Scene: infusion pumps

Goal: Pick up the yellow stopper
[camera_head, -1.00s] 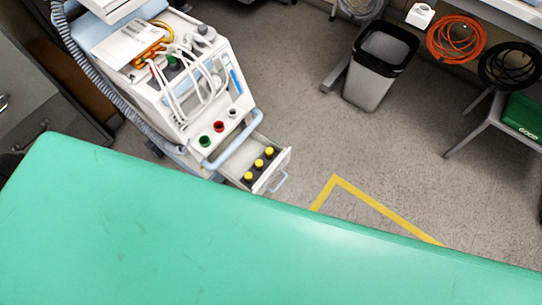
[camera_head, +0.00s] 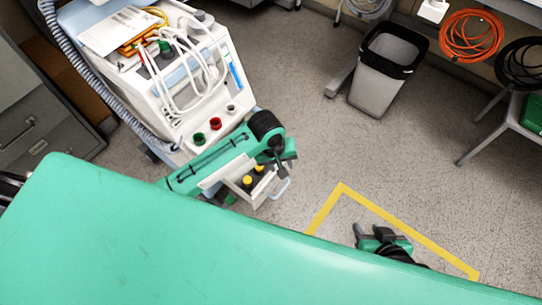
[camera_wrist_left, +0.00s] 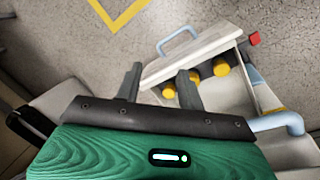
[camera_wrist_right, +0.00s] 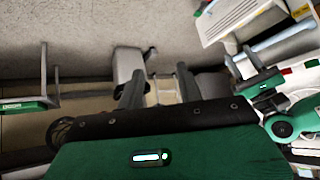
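Yellow stoppers stand in an open drawer (camera_head: 232,194) of the white pump cart; the head view shows a front stopper (camera_head: 247,181) and another behind it (camera_head: 259,169). My left arm hides the rest of the row. The left wrist view shows three: a near stopper (camera_wrist_left: 168,91), a middle one (camera_wrist_left: 196,73) and a far one (camera_wrist_left: 221,67). My left gripper (camera_wrist_left: 159,72) is open above the drawer front, one finger overlapping the stoppers in view; I see nothing held. My right gripper (camera_wrist_right: 158,84) is open and empty, away from the drawer, beyond the green surface.
The white cart (camera_head: 190,95) carries hoses, with green and red caps above the drawer. A light blue rail and the drawer handle (camera_head: 281,188) lie close to my left gripper. A green surface (camera_head: 200,255) fills the foreground. A bin (camera_head: 382,75) stands farther back on open floor.

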